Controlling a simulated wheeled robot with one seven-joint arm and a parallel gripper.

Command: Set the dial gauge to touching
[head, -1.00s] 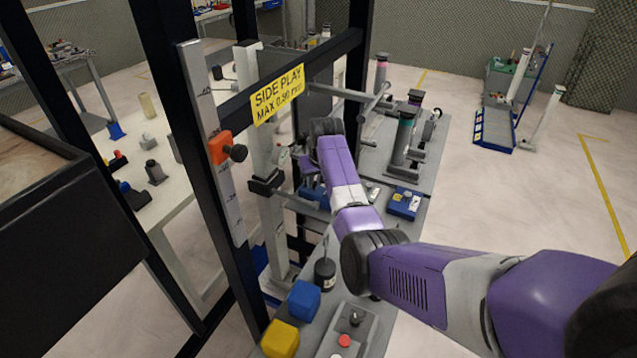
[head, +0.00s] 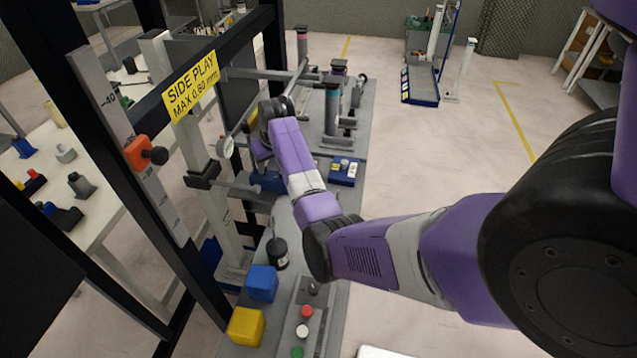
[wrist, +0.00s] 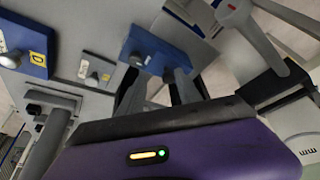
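The dial gauge (head: 226,146), a small round white face with some red on it, sits beside the grey upright post in the head view. At the right edge of the wrist view is a white face marked "mm" (wrist: 300,150), which appears to be the gauge. My gripper (head: 256,152) is just right of the gauge in the head view, partly hidden by my wrist. In the wrist view my gripper's two dark fingers (wrist: 157,82) stand apart with nothing clearly between them. Whether the gauge's tip touches anything is hidden.
A black frame carries a yellow "SIDE PLAY" sign (head: 190,86) and an orange clamp (head: 145,153) on a scale. The grey bench holds a blue block (head: 262,283), a yellow block (head: 245,326), a black weight (head: 277,252) and a button box (head: 305,325). Open floor lies right.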

